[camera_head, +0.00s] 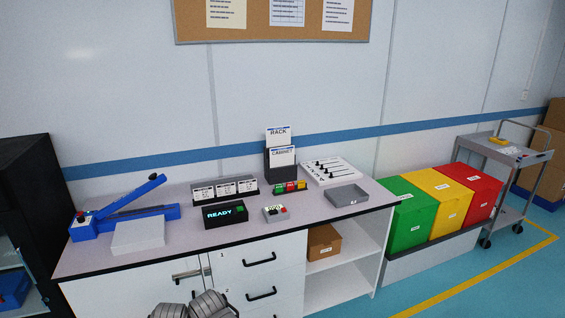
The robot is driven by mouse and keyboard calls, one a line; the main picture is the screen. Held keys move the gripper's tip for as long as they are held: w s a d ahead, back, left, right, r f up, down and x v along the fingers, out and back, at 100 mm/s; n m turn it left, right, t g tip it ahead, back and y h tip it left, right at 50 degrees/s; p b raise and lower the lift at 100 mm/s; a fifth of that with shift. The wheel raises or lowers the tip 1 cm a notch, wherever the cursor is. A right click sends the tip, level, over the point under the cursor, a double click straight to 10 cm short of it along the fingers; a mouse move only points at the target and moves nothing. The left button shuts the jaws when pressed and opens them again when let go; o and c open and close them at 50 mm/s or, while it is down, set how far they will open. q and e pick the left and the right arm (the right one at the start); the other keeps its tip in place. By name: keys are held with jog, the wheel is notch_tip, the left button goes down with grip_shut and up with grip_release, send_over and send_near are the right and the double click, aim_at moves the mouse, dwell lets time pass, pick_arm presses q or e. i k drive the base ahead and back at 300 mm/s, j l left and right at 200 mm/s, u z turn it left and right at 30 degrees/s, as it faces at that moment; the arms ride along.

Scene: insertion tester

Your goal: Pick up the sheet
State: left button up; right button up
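Which sheet the task means is not clear from this view. Two white sheets with blue top bands stand upright in a dark holder at the back of the bench: one marked RACK (278,134) and, lower in front, one marked CABINET (282,156). The holder (283,171) hides their lower parts. Other papers hang on the corkboard: a cream sheet (226,12), a ruled sheet (287,11) and a white sheet (338,13). Neither gripper can be made out; only grey ribbed parts, apparently mine, show at the bottom edge, well short of the sheets.
On the bench (108,262) are a blue lever device (125,212), a pale block (139,234), a READY display (224,213), a button box (275,212), a card rack (224,189), a white slider panel (329,170) and a grey tray (346,195). Coloured bins (411,215) and a cart (498,150) stand right.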

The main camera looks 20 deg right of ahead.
aim_at(284, 157)
jog(key=i+l, duration=0.2)
jog(key=l, duration=0.15)
jog(key=i+l, duration=0.15)
jog(key=l, duration=0.2)
jog(key=i+l+u, duration=0.1)
jog(key=l, duration=0.25)
jog(key=i+l, duration=0.25)
jog(key=l, duration=0.15)
jog(key=i+l+u, duration=0.1)
jog(key=l, duration=0.25)
jog(key=i+l, duration=0.2)
jog(key=l, duration=0.15)
